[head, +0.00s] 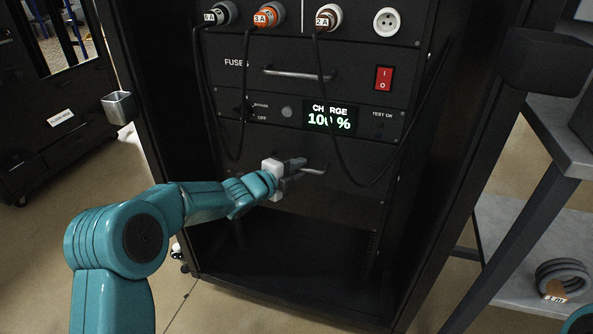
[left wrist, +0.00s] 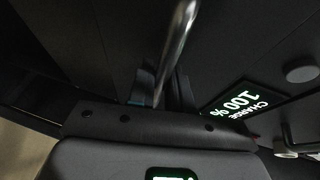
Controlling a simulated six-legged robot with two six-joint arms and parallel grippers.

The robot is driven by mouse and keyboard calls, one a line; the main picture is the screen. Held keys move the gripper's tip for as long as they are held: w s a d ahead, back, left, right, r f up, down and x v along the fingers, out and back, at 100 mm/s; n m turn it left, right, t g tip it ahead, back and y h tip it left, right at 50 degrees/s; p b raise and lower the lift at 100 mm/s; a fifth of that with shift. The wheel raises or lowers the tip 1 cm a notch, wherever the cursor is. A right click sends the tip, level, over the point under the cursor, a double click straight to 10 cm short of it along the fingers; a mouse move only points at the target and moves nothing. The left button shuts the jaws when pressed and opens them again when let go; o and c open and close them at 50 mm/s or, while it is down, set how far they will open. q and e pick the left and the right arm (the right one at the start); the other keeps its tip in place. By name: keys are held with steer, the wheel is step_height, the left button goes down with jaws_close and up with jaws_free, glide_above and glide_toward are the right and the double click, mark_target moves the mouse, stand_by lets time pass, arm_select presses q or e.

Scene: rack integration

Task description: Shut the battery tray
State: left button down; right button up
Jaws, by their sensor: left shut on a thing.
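The battery tray (head: 345,200) is the dark front panel low in the rack, below the charge display. Its metal bar handle (head: 315,171) shows in the head view and runs as a shiny bar in the left wrist view (left wrist: 178,45). My left gripper (head: 293,168) is shut on the left part of this handle; its fingers (left wrist: 162,90) sit around the bar in the left wrist view. The panel's edges are dark, so I cannot tell how far the tray stands out. My right gripper is not in view.
The charge display (head: 330,118) reads 100 %. Above it are a fuse drawer with a handle (head: 298,74) and a red switch (head: 384,78). Black cables (head: 368,182) hang in front of the panels. The bay below is empty. A grey shelf (head: 520,235) stands at right.

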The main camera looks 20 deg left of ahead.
arm_select(q)
steer(key=shift+s, duration=0.2)
steer(key=c, duration=1.1)
jaws_free()
steer(key=shift+s, duration=0.15)
steer(key=p+v, duration=0.2)
steer(key=v, duration=1.4)
steer(key=shift+s+r+p, duration=0.1)
steer(key=shift+r+p, duration=0.1)
steer(key=shift+p, duration=0.2)
steer(key=shift+d, duration=0.1)
